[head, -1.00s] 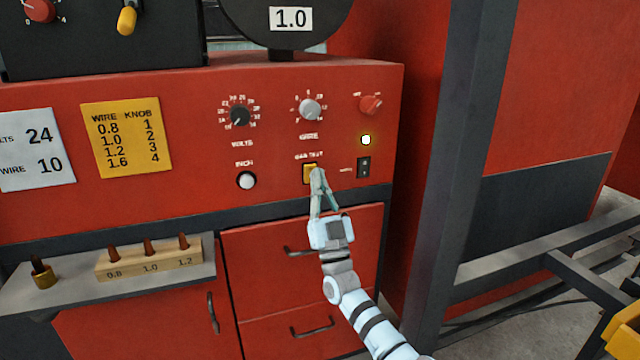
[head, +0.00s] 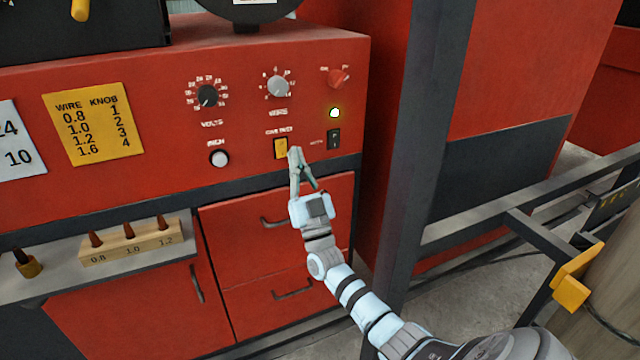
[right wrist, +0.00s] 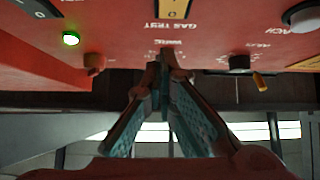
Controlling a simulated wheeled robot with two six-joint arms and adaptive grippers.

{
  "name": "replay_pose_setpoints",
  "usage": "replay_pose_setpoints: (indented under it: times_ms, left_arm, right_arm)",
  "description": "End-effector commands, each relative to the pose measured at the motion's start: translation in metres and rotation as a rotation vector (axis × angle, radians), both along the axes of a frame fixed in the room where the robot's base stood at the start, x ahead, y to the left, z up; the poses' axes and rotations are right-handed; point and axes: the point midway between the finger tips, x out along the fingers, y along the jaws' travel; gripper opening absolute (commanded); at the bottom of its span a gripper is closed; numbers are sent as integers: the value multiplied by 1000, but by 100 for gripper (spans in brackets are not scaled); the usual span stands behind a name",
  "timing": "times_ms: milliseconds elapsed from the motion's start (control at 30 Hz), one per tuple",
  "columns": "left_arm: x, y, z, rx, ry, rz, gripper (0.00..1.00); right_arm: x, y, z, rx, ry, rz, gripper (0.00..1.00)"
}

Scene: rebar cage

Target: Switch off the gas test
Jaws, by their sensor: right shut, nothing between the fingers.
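The gas test switch (head: 281,148) is a yellow rocker in a dark frame on the red front panel, under a small label. It also shows upside down at the top edge of the right wrist view (right wrist: 172,8), partly cut off. Which way the rocker is tipped I cannot tell. My right gripper (head: 295,153) is shut and empty, its fingertips just right of and slightly below the switch in the head view. In the right wrist view the closed fingers (right wrist: 163,58) stand below the switch, apart from it. My left gripper is not in view.
A black rocker switch (head: 333,139) sits right of the gas test switch, below a lit green lamp (head: 334,113). Knobs (head: 278,86) and a white button (head: 219,158) share the panel. A dark post (head: 425,150) stands to the right.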

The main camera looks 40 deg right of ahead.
Motion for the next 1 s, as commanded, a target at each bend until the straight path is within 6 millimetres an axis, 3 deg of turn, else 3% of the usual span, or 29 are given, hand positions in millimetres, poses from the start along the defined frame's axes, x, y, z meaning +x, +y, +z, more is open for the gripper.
replay_pose_setpoints:
  times_ms: [33,200,400,1000]
  left_arm:
    - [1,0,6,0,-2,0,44]
    - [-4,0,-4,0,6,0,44]
    - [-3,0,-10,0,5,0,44]
    - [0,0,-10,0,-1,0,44]
  right_arm:
    - [-8,5,-1,1,1,5,0]
    - [-42,11,-33,0,3,-2,0]
    - [-72,17,-54,0,0,-9,0]
    - [-78,21,-59,0,-1,-6,0]
